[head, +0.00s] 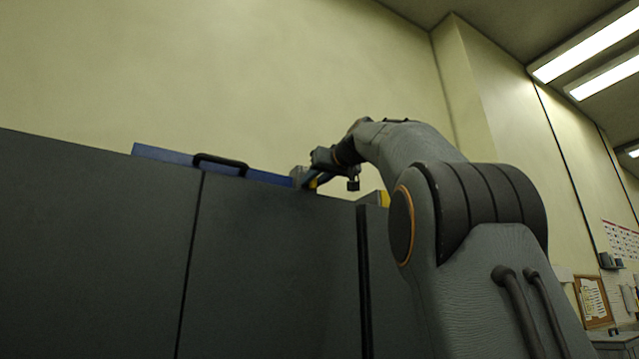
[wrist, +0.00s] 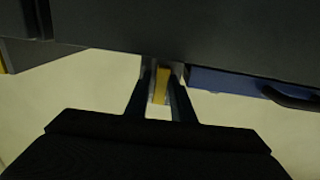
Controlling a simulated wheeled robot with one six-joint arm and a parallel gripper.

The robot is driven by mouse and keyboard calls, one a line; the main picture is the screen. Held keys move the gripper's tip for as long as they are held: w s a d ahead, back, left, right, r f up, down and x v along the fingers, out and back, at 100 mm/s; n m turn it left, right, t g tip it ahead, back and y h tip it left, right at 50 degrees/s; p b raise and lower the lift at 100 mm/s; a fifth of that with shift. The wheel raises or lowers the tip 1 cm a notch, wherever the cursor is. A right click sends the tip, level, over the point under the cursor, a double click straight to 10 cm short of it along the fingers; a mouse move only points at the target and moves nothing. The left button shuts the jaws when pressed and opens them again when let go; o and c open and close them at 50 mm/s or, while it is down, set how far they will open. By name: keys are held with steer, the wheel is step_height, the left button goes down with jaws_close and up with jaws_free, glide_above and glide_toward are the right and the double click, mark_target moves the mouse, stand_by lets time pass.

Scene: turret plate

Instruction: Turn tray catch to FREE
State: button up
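My gripper (head: 308,183) is at the top edge of the dark cabinet, just right of the blue tray (head: 165,154). In the wrist view a narrow yellow piece, seemingly the tray catch (wrist: 160,84), lies between the two fingers of my gripper (wrist: 161,90). The fingers stand close on both of its sides. I cannot tell whether they press on it. In the head view the catch is mostly hidden by my gripper. No FREE marking can be read. The blue tray also shows at the right in the wrist view (wrist: 225,81).
The dark grey cabinet (head: 100,240) fills the lower left. A black handle (head: 221,163) is on the tray's front. Another yellow part (head: 384,198) is on the cabinet top, right of my gripper. The pale wall behind is bare.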

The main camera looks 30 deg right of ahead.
steer(key=s+b, duration=0.2)
steer(key=s, duration=0.5)
steer(key=shift+s+b, duration=0.15)
steer(key=shift+b, duration=0.25)
steer(key=shift+d, duration=0.1)
